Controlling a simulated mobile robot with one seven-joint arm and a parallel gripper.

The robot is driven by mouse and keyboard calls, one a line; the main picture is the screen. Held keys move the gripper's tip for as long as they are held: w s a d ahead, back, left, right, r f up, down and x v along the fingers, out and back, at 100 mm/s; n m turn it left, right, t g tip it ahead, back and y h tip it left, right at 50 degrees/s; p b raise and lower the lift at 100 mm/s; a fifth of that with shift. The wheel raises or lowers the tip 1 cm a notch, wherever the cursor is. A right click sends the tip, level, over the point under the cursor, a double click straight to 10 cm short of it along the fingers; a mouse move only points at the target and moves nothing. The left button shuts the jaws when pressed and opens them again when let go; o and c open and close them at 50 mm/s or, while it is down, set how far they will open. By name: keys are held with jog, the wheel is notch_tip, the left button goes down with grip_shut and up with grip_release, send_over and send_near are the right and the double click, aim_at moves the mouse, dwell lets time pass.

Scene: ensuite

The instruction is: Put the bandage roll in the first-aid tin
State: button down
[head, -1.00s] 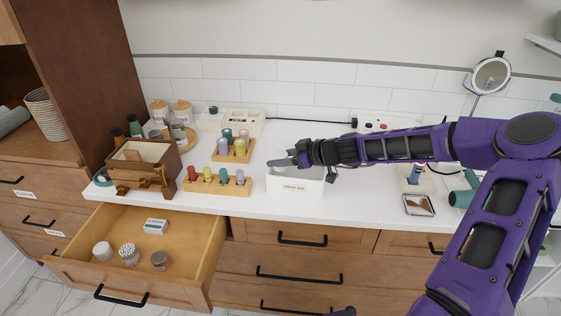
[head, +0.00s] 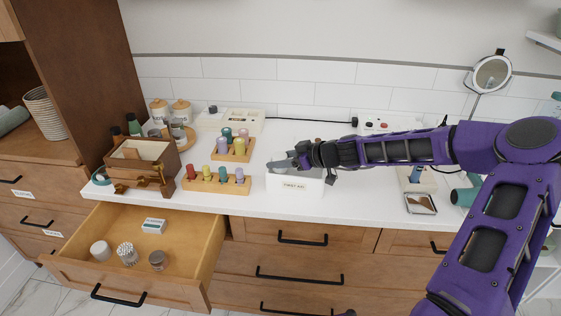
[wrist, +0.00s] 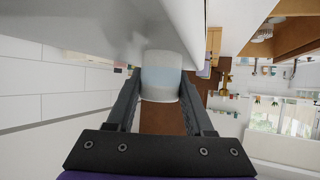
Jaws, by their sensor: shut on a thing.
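The first-aid tin (head: 293,188) is a white open box with a "FIRST AID" label, near the counter's front edge. My gripper (head: 285,163) is over the tin's opening, close to its rim. In the wrist view, my gripper (wrist: 160,98) is shut on the bandage roll (wrist: 162,72), a pale whitish cylinder between the two fingers. A large white surface, seemingly the tin's wall, lies close beside the roll; I cannot tell whether they touch. In the head view the gripper mostly hides the roll, and the tin's inside is barely visible.
Two peg racks (head: 216,180) with coloured pegs stand left of the tin, beside a wooden box (head: 143,165). An open drawer (head: 190,235) holds several small items. A mirror tray (head: 420,204) and a teal hair dryer (head: 464,195) are to the right.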

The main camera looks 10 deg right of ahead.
jog(key=shift+c, duration=1.4)
grip_release()
jog(key=shift+s+f, duration=0.25)
jog(key=shift+f, duration=0.4)
jog(key=shift+a+r, duration=0.1)
jog(key=shift+r, duration=0.05)
jog(key=shift+r+p, duration=0.55)
jog(key=shift+p, duration=0.45)
jog(key=v, duration=1.2)
jog(key=shift+w+r, duration=0.25)
jog(key=shift+w+f, duration=0.1)
